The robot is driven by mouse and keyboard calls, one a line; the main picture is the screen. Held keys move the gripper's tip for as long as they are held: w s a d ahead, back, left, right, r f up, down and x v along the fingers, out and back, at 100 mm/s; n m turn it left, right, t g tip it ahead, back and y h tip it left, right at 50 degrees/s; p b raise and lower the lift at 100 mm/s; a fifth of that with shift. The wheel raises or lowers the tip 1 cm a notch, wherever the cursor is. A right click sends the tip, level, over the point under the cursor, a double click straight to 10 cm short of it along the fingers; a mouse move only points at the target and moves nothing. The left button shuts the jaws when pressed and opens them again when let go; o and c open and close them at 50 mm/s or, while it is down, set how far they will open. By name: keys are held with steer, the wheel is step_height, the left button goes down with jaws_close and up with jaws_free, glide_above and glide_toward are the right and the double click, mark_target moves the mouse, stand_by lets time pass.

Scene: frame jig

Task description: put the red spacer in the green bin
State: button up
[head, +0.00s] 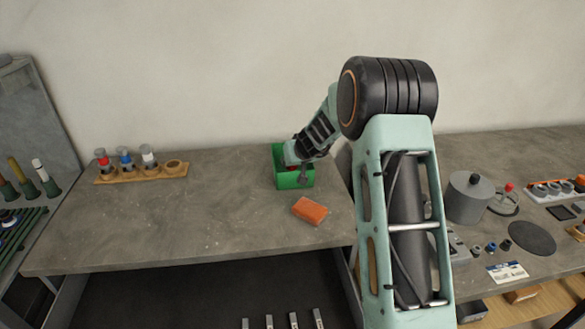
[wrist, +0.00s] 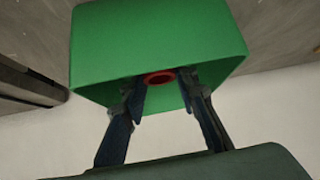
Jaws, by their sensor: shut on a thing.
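The green bin (head: 287,184) stands on the workbench near its back, left of my arm in the head view. In the wrist view the bin (wrist: 160,40) fills the upper middle. My gripper (wrist: 161,88) is shut on the red spacer (wrist: 158,78), a small red ring between the two fingertips. The spacer shows at the bin's near edge in the wrist view. In the head view my gripper (head: 294,168) is at the bin and partly covers its opening. I cannot tell how deep the spacer is.
An orange block (head: 310,211) lies just in front of the bin. A wooden holder (head: 141,174) with capped pieces stands at the left. A grey cylinder (head: 469,200) and small parts stand right of my arm. The bench (head: 180,225) is clear at the left front.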

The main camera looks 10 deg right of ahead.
steer(key=shift+f, duration=0.85)
steer(key=shift+f, duration=0.1)
steer(key=o, duration=0.8)
steer(key=shift+s+r, duration=0.15)
steer(key=shift+r, duration=0.15)
steer(key=v, duration=1.1)
steer(key=shift+s+r, duration=0.2)
steer(key=shift+r, duration=0.05)
steer(key=shift+d+r, duration=0.1)
steer(key=shift+d, duration=0.05)
